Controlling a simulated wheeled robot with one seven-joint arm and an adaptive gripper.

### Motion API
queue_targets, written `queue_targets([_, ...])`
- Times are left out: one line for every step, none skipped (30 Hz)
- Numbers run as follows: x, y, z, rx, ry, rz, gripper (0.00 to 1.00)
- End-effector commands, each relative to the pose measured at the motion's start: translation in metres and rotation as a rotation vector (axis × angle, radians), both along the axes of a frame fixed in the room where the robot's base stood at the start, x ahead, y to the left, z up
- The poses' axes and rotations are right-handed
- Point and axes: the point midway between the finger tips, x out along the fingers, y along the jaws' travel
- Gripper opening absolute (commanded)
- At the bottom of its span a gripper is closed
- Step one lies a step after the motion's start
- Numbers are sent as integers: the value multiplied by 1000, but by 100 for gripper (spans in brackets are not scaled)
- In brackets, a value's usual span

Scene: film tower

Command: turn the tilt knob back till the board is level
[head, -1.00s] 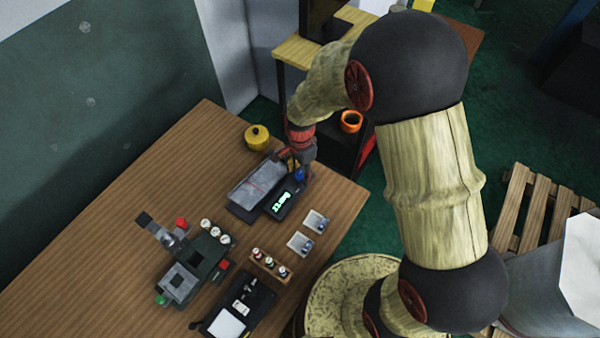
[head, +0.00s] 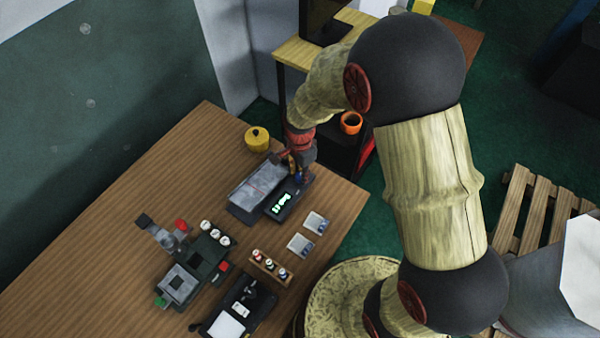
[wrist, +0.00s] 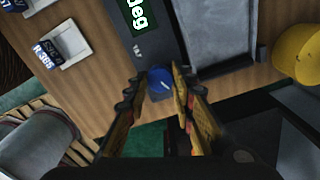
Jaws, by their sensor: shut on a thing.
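The tilt knob (wrist: 160,80) is blue with a pale mark and sits on the end of a dark unit in the wrist view. My gripper (wrist: 158,88) has one finger on each side of it and is shut on it. In the head view my gripper (head: 296,174) covers most of the knob. The grey board (head: 257,187) lies beside the dark unit (head: 291,196), whose lit green display (head: 282,203) is too small to read. I cannot tell the board's exact tilt.
Two small pale trays (head: 301,244), a wooden rack of little bottles (head: 270,266) and a dark device (head: 195,265) stand nearer. The table's right edge is close to my gripper.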

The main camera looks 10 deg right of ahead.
Motion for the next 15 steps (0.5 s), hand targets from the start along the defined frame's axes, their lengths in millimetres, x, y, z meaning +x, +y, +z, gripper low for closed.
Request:
queue_targets([1,0,0,0,-1,0,4])
queue_targets([1,0,0,0,-1,0,2])
queue_targets([1,0,0,0,-1,0,0])
queue_targets([1,0,0,0,-1,0,0])
queue_targets([1,0,0,1,-2,0,0])
queue_targets([1,0,0,1,-2,1,0])
queue_targets([1,0,0,1,-2,3,0])
queue_targets([1,0,0,1,-2,6,0])
queue_targets([1,0,1,1,-2,11,0])
queue_targets([1,0,1,1,-2,17,0])
queue_targets([1,0,1,0,-1,24,0])
queue_targets([1,0,1,0,-1,35,0])
queue_targets([1,0,1,0,-1,46,0])
queue_targets([1,0,1,0,-1,59,0])
queue_targets([1,0,2,0,-2,77,0])
